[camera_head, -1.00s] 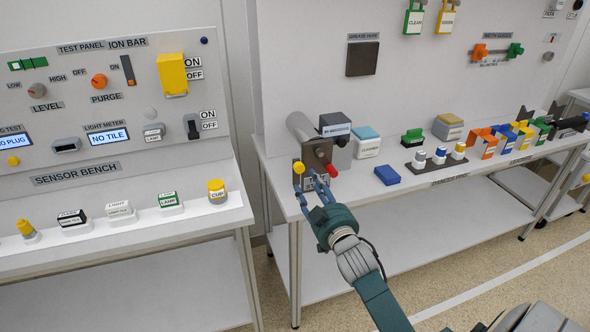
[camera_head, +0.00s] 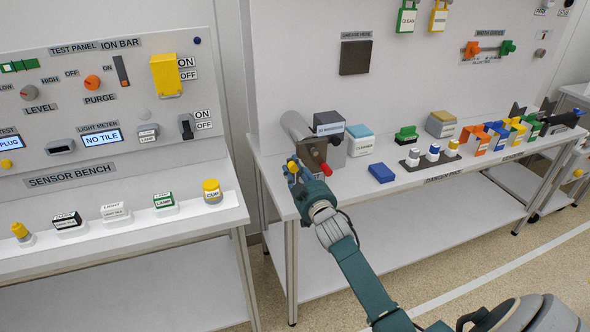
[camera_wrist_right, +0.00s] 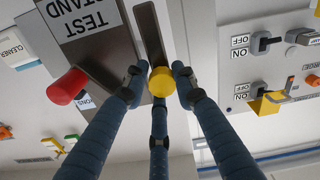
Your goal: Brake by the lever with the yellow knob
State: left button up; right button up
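The test stand (camera_head: 318,152) is a grey block with a cylinder on the left end of the right bench. Its lever has a yellow knob (camera_head: 292,167), and a red knob (camera_head: 326,169) sits to the right of it. My right gripper (camera_head: 294,174) is at the yellow knob. In the right wrist view, the fingers of my right gripper (camera_wrist_right: 160,78) stand spread around the yellow knob (camera_wrist_right: 161,83), with narrow gaps at its sides. The red knob (camera_wrist_right: 67,86) is left of the fingers there. My left gripper is not in view.
A cleaner box (camera_head: 360,144) and a blue block (camera_head: 381,173) stand to the right of the stand. The sensor bench (camera_head: 180,232) is to the left, across a gap. The bench front (camera_head: 420,180) is mostly clear.

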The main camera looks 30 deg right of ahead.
jog(key=shift+f, duration=0.1)
grip_shut()
jog(key=a+n, duration=0.2)
jog(key=n, duration=0.1)
jog(key=a+f+n, duration=0.1)
jog(key=n, duration=0.1)
jog(key=shift+w+a, duration=0.2)
jog(key=shift+w, duration=0.1)
jog(key=o, duration=0.7)
grip_release()
jog(key=v, duration=1.2)
